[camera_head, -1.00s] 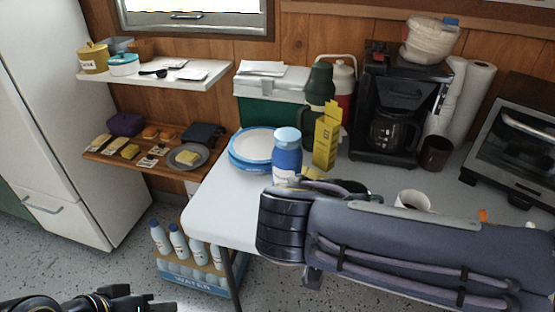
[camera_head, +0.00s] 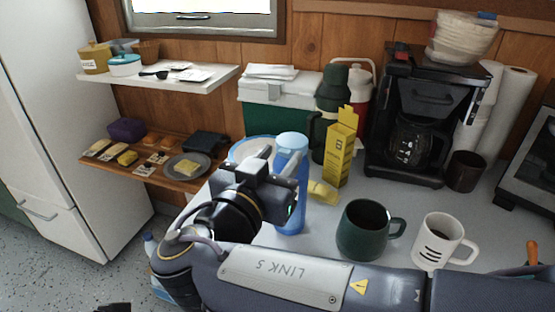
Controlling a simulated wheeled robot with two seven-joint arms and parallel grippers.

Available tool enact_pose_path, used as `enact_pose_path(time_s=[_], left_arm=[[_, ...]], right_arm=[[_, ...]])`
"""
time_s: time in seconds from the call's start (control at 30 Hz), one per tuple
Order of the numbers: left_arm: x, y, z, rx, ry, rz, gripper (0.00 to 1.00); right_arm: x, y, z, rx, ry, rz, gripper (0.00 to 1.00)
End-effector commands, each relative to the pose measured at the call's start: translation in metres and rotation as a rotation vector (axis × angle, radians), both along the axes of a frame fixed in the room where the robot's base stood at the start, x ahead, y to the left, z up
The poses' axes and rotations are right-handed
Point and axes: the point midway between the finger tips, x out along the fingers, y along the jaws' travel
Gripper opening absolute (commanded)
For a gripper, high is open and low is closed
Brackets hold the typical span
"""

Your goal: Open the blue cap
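A blue bottle (camera_head: 291,215) stands upright on the grey table, topped by a light blue cap (camera_head: 292,141). My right gripper (camera_head: 287,177) is at the bottle's left side, just below the cap. Its dark body hides part of the bottle and the plates behind. Its fingers overlap the bottle in the picture, and I cannot tell whether they touch it or how far apart they are. Only a dark sliver, likely of my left gripper (camera_head: 114,307), shows at the bottom edge, far from the bottle.
A yellow box (camera_head: 340,150) stands close behind the bottle on the right. A dark green mug (camera_head: 363,232) and a white mug (camera_head: 438,243) stand to the right, near my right arm. Blue-rimmed plates (camera_head: 250,146), a green cooler (camera_head: 272,115) and a coffee maker (camera_head: 412,120) are behind.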

Motion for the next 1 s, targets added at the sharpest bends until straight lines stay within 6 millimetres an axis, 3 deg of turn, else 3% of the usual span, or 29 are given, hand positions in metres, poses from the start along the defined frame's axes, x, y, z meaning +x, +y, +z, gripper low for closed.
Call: enact_pose_path(time_s=[0.27, 0.57, 1.0], left_arm=[[0.0000, -0.0001, -0.0001, 0.000, 0.000, 0.000, 0.36], [0.0000, -0.0001, -0.0002, 0.000, 0.000, 0.000, 0.36], [-0.0001, 0.0000, 0.0081, 0.000, 0.000, 0.000, 0.36]], right_arm=[[0.0020, -0.0009, 0.0001, 0.000, 0.000, 0.000, 0.38], [0.0018, -0.0008, 0.0000, 0.000, 0.000, 0.000, 0.00], [0.0025, -0.0012, 0.0097, 0.036, 0.072, 0.000, 0.00]])
